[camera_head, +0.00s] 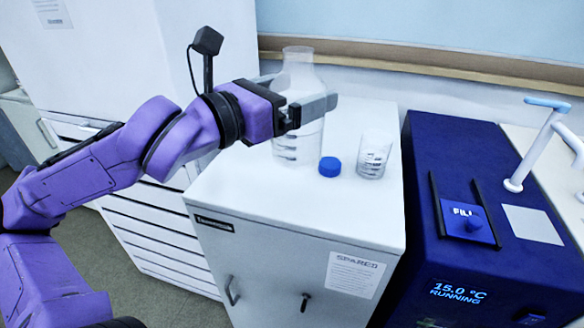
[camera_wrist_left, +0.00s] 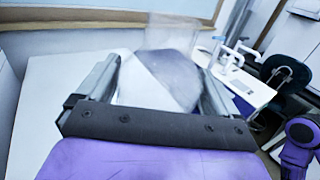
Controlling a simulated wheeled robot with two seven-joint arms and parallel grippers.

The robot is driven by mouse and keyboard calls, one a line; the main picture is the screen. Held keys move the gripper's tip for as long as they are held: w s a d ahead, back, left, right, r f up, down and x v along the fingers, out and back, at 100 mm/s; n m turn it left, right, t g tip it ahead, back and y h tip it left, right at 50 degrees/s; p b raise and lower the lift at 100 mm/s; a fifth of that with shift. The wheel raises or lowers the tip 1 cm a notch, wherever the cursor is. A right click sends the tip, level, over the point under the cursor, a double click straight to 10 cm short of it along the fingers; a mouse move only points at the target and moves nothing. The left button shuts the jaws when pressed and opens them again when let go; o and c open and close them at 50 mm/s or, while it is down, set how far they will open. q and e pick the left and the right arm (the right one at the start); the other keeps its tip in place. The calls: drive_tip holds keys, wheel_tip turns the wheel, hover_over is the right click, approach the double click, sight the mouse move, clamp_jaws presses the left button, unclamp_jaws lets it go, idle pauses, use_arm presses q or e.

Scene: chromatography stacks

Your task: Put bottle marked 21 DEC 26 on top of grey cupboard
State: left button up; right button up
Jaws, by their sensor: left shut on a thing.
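A clear bottle (camera_head: 298,72) with dark graduation marks is between the fingers of my left gripper (camera_head: 303,95), which is shut on it. The bottle is upright over the back of the grey cupboard's top (camera_head: 265,200); I cannot tell whether its base touches. No date can be read on it. In the left wrist view the see-through bottle (camera_wrist_left: 172,38) shows beyond the gripper (camera_wrist_left: 158,78), with a finger on each side. My right gripper is not in view.
A blue cap (camera_head: 330,167) and a small clear beaker (camera_head: 374,155) are on the cupboard, right of the bottle. The cupboard's front top is clear. A dark blue machine (camera_head: 480,262) stands to the right, a white cabinet (camera_head: 110,60) to the left. A wall ledge (camera_head: 430,65) runs behind.

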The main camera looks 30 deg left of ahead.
use_arm(q)
drive_tip(key=shift+w+r, duration=0.1)
drive_tip(key=shift+r, duration=0.05)
use_arm(e)
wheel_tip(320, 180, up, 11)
drive_tip(key=p, duration=1.1)
use_arm(q)
drive_tip(key=w+a+f+b, duration=0.5)
drive_tip(key=w+a+f, duration=0.4)
drive_tip(key=f, duration=0.3)
drive_tip(key=shift+a+f, duration=0.4)
drive_tip(key=shift+a, duration=0.2)
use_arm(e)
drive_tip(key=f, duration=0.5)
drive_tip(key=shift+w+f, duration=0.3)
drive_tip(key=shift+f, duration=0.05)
use_arm(q)
drive_tip(key=shift+s, duration=0.1)
drive_tip(key=o, duration=1.3)
drive_tip(key=shift+f+b, duration=0.15)
drive_tip(key=shift+b, duration=0.15)
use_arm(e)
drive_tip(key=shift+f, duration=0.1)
